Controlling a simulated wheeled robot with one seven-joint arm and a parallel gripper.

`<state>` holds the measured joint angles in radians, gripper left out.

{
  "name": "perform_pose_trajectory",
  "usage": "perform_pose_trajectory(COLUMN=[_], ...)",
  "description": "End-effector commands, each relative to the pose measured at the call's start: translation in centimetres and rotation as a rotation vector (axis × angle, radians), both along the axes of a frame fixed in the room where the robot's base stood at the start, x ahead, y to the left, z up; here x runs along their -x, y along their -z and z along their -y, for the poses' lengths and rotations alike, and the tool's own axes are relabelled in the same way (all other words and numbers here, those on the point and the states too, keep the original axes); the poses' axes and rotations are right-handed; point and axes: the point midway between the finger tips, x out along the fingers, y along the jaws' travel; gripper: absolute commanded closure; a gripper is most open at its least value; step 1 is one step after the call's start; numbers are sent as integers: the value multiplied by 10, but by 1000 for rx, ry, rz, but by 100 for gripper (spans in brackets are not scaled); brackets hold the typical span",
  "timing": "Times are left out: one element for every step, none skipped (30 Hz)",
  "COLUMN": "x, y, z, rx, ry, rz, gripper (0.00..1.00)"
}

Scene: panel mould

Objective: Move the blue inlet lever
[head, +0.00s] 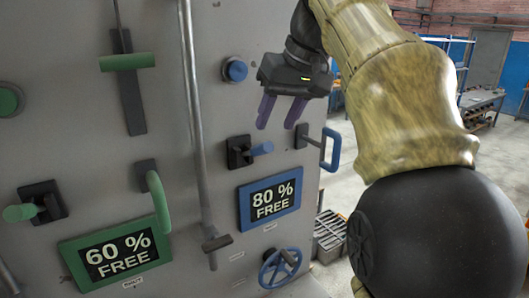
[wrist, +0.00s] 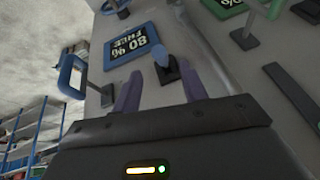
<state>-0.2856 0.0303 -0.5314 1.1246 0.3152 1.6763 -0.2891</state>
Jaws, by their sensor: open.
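A short blue lever (head: 262,149) sticks out from a dark square base on the grey panel, above the blue-framed "80 % FREE" sign (head: 270,198). In the wrist view the blue lever (wrist: 161,57) shows beyond the fingers, roughly between them. My gripper (head: 276,127) is open and empty, with two purple fingers pointing down in front of the panel, above and to the right of the lever. The fingers appear apart from the lever. A larger blue loop handle (head: 331,150) stands at the panel's right edge. No label that I can read names the inlet.
A blue round button (head: 235,70) sits above the lever, and a blue handwheel (head: 279,268) below the sign. A vertical grey pipe (head: 193,120) separates these from green controls and the "60 % FREE" sign (head: 118,251). A grey crate (head: 329,237) stands on the floor at right.

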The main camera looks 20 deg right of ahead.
Motion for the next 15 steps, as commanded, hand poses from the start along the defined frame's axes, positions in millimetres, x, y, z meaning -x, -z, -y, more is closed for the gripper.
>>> perform_pose_trajectory(x=[-2,-4,-6,-7,-9,-11,-13,-15,-16,-18,-20,-22,-23,-25,-26], y=[8,12,17,21,26,30,35,39,45,49,53,57,60,64,67], z=[-2,-3,-5,-6,-7,-8,-9,-10,-11,-12,-13,-15,-15,-16,-17], rx=[-1,-2,-2,-2,-2,-2,-1,-1,-1,0,0,0,0,-1,-1], ry=[-2,-3,-2,-3,-2,-3,-1,-1,-1,-2,-2,-1,-1,-1,-1], rz=[-3,-4,-2,-3,-2,-3,-3,-3,-3,-3,-4,-3,-3,-2,-2], gripper=[57,57,57,57,57,57,57,57,57,57,57,57,57,57,57])
